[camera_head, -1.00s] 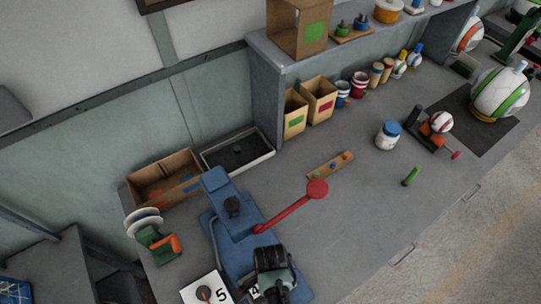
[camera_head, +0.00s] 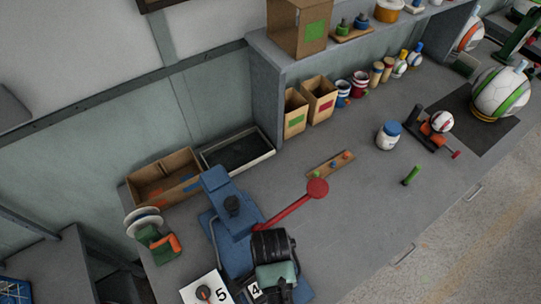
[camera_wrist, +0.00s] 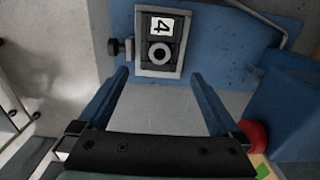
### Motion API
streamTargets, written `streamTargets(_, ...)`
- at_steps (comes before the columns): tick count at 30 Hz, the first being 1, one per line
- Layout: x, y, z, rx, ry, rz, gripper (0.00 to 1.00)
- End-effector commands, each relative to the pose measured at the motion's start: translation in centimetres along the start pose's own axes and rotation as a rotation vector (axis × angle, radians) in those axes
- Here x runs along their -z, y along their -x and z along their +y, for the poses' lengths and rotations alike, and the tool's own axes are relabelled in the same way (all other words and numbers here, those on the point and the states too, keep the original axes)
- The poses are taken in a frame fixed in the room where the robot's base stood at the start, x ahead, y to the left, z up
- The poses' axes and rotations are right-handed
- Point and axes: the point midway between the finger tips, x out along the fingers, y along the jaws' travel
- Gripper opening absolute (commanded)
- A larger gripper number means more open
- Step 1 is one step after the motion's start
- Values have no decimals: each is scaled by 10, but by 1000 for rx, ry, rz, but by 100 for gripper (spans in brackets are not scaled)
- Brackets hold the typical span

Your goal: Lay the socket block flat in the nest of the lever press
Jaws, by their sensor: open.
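The lever press (camera_head: 240,225) is blue, with a red lever ending in a round red knob (camera_head: 317,188). In the wrist view, a dark block with a white "4" label and a ringed round hole, the socket block (camera_wrist: 159,53), sits inside the grey frame of the nest (camera_wrist: 142,69). It looks flat and square in the frame; its underside is hidden. The "4" label also shows in the head view beside my wrist. My gripper (camera_wrist: 160,76) is open and empty, its two blue fingers apart and short of the block. In the head view its fingertips are hidden.
A white plate marked "5" (camera_head: 221,294) lies left of the press front. A cardboard bin (camera_head: 165,180) and a black tray (camera_head: 237,153) stand behind. A wooden strip with pegs (camera_head: 330,166) and a white jar (camera_head: 388,135) lie right, with bare bench between.

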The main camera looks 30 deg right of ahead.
Motion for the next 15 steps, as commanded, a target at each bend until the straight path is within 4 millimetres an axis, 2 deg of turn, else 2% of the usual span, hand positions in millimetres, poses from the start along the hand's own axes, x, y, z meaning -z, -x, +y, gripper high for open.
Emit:
streamTargets(3, 0, 18, -1, 3, 0, 1, 100)
streamTargets(6, 0, 29, -1, 2, 0, 0, 100)
streamTargets(15, 0, 36, 0, 0, 0, -1, 100)
